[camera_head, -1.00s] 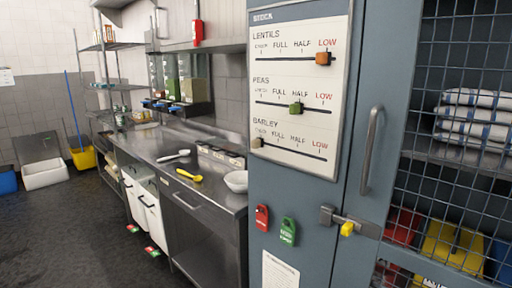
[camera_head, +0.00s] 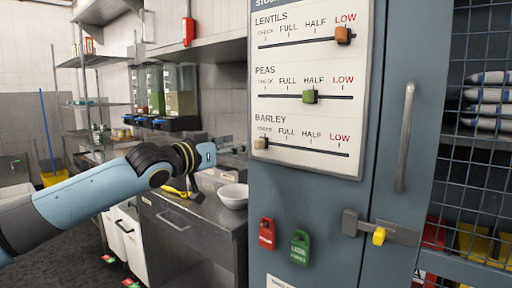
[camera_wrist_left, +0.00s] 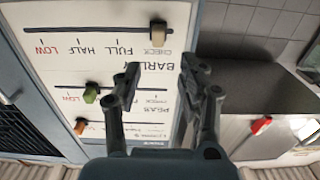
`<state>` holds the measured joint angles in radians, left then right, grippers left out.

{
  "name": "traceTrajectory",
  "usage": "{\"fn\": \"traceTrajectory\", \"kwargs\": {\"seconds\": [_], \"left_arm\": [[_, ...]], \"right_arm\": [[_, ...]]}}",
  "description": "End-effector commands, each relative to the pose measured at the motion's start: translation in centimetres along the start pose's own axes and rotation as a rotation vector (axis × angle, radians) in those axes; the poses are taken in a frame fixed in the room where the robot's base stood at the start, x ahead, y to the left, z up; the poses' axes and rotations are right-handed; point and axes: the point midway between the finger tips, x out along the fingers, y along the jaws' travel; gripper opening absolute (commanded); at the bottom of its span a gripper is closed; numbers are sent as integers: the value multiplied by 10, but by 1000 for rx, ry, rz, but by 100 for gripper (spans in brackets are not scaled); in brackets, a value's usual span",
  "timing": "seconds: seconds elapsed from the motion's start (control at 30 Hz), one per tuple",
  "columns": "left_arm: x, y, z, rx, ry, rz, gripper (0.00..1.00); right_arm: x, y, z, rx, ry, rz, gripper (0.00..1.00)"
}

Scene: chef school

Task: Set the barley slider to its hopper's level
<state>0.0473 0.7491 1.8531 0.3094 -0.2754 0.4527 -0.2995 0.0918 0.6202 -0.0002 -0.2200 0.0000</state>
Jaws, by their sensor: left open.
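The stock board (camera_head: 310,170) on the blue-grey cabinet has three sliders. The beige barley slider (camera_head: 260,143) sits at the left end of its track, at CHECK. The green peas slider (camera_head: 309,97) is at HALF and the orange lentils slider (camera_head: 343,35) at LOW. My left gripper (camera_wrist_left: 162,72) is open and empty, its fingers in front of the board's edge. The barley slider shows beyond the fingertips in the left wrist view (camera_wrist_left: 158,33), apart from them. The hoppers (camera_head: 180,92) stand at the back; their levels are too small to read surely. My right gripper is not in view.
A metal counter (camera_head: 180,215) with a white bowl (camera_head: 234,196) lies left of the cabinet.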

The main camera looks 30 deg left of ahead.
Motion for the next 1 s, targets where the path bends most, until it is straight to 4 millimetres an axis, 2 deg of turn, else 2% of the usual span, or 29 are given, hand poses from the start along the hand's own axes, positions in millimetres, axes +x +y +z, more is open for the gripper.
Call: {"fn": "traceTrajectory", "kwargs": {"seconds": [0.2, 0.4, 0.5, 0.87, 0.9, 1.0], "left_arm": [[36, 2, 1, -10, 5, 3, 40], [70, 1, 1, -7, 2, 2, 40], [81, 1, 1, -5, 0, 2, 40], [88, 2, 1, -1, -1, 3, 40], [88, 2, 1, -1, -1, 3, 39], [88, 2, 1, -1, -1, 3, 26]], "right_arm": [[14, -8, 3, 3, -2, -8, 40], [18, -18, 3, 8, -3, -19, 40], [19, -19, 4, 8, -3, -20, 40], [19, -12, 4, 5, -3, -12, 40], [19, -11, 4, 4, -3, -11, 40], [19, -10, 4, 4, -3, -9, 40]]}}
